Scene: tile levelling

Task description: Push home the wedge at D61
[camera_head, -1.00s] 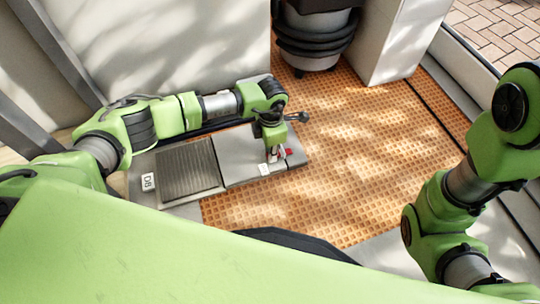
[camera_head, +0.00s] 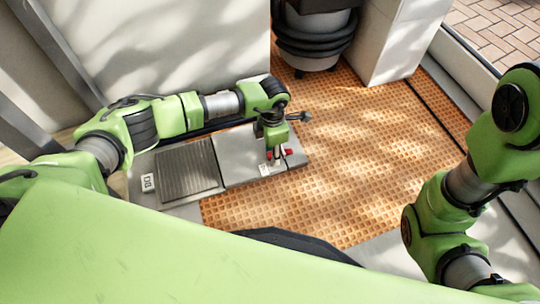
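My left gripper (camera_head: 276,160) points down over the right part of a smooth grey tile (camera_head: 236,153). Its fingers are small and dark here, and I cannot tell whether they are open or shut. A red wedge (camera_head: 289,152) shows just right of the fingers, and another small red piece (camera_head: 268,155) shows just left of them. A white label (camera_head: 264,170) is at the tile's front edge; its text is too small to read. Whether the fingers touch a wedge is hidden. My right arm is at the right edge, with its gripper out of view.
A dark ribbed tile (camera_head: 188,169) lies left of the smooth one, with a white label (camera_head: 148,183) at its left end. Orange waffle-textured matting (camera_head: 350,190) covers the open floor to the right. A dark-ringed bin (camera_head: 315,40) and a white block (camera_head: 398,40) stand behind.

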